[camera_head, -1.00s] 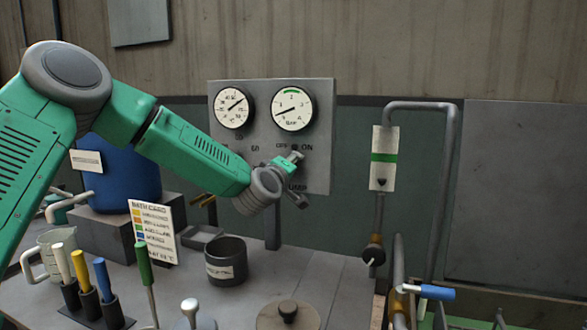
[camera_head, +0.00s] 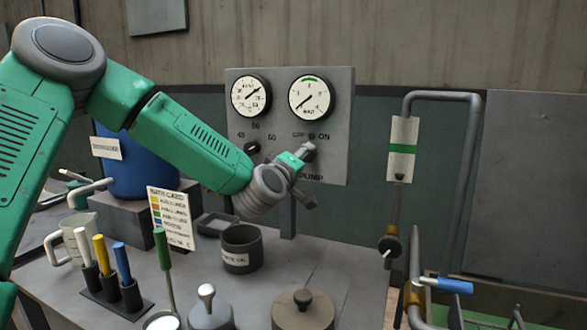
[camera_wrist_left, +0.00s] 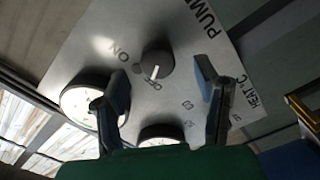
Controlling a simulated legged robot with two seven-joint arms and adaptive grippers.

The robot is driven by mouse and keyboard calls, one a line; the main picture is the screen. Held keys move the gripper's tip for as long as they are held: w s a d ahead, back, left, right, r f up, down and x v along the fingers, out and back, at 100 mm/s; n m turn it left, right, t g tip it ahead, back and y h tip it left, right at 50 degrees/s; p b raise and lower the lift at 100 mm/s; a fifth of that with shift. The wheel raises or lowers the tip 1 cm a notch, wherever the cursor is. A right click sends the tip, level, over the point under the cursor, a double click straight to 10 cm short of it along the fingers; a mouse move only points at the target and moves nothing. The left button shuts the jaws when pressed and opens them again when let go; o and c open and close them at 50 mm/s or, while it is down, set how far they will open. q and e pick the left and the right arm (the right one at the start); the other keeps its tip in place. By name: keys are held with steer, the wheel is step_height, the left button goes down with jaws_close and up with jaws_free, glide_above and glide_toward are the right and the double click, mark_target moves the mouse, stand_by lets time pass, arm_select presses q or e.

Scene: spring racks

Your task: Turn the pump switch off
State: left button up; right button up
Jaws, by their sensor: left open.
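The pump switch is a dark round knob (camera_wrist_left: 157,66) with a white pointer mark, on a grey panel (camera_head: 338,110) marked OFF, ON and PUMP. In the wrist view the pointer is turned towards the OFF side. In the head view my gripper largely hides the knob. My left gripper (camera_head: 305,175) is in front of the panel at the knob. In the wrist view its two fingers (camera_wrist_left: 160,95) are apart, one on each side of the knob, with nothing between them that they visibly touch. My right gripper is not in view.
Two gauges, left (camera_head: 251,96) and right (camera_head: 311,97), sit above the switch. A heat knob (camera_head: 252,147) is left of it. Below are a dark pot (camera_head: 242,248), a card (camera_head: 170,216) and coloured-handled tools (camera_head: 105,260). A pipe with a flow tube (camera_head: 402,150) stands right.

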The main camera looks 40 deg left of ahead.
arm_select(q)
steer(key=v, duration=0.6)
steer(key=shift+s, duration=0.25)
steer(key=shift+a+f, duration=0.1)
steer(key=shift+f, duration=0.05)
